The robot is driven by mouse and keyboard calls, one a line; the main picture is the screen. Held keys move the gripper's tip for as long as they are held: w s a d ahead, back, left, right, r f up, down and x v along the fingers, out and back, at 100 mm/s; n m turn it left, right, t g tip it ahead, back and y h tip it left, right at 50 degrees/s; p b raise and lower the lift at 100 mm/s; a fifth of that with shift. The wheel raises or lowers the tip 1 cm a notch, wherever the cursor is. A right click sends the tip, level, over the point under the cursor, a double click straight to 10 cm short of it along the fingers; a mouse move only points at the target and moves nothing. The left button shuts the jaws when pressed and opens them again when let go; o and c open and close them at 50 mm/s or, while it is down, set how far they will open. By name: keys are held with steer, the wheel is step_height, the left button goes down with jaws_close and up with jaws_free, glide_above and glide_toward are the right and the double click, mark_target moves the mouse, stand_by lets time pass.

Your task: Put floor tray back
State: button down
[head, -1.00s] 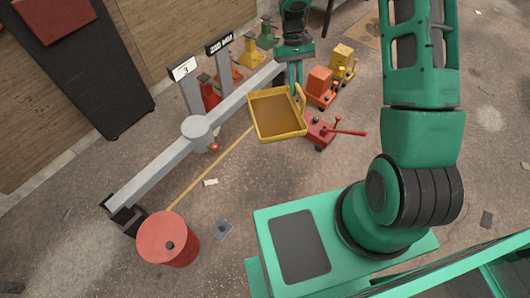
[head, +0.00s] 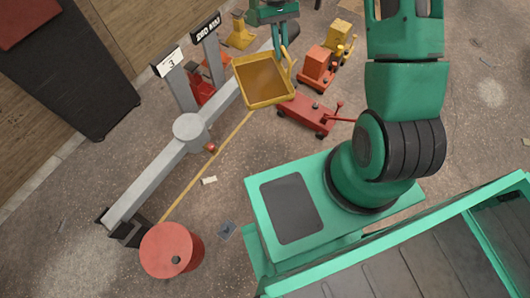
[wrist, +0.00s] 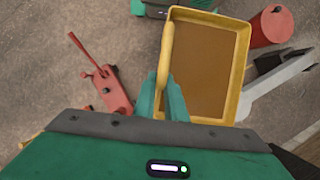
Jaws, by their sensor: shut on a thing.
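The yellow floor tray (head: 264,80) has a brown bottom and hangs above the floor in the head view. It also shows in the wrist view (wrist: 205,70), with its long handle along the left side. My gripper (head: 279,42) is at the tray's upper right edge. In the wrist view my gripper (wrist: 168,95) is shut on the tray's handle. The tray looks roughly level and empty. Part of the handle is hidden behind the fingers.
A grey frame beam (head: 165,170) runs beside the tray, with signs (head: 168,62) on posts. A red drum (head: 172,250) stands at its near end. A red floor jack (head: 308,114) and an orange-red wheeled unit (head: 317,68) lie right of the tray. A yellow strip crosses the floor.

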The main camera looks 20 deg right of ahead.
steer(key=s+a+f+m+y, duration=0.1)
steer(key=a+f+m, duration=0.15)
steer(key=f, duration=0.85)
steer(key=s+a+f+m+t+y, duration=0.15)
steer(key=f+m, duration=0.25)
steer(key=f, duration=0.6)
steer(key=a+f+m+y, duration=0.1)
steer(key=a+f+m, duration=0.15)
steer(key=f, duration=0.85)
steer(key=s+a+f+m+t, duration=0.3)
steer(key=s+a+f+m, duration=0.2)
steer(key=s+f+m, duration=0.45)
steer(key=s+a+f+m+t, duration=0.2)
steer(key=s+a+f+m, duration=0.4)
steer(key=f, duration=0.6)
steer(key=shift+t, duration=0.35)
steer(key=shift+w+d+f, duration=1.05)
steer(key=shift+d+f, duration=0.7)
steer(key=shift+f, duration=0.15)
steer(key=shift+w+d+f, duration=1.05)
steer(key=shift+d+f, duration=0.75)
steer(key=shift+f, duration=0.05)
steer(key=shift+w+d+f, duration=1.05)
steer(key=shift+d+f, duration=0.7)
steer(key=shift+f, duration=0.15)
steer(key=c, duration=2.2)
jaws_free()
steer(key=o, duration=0.4)
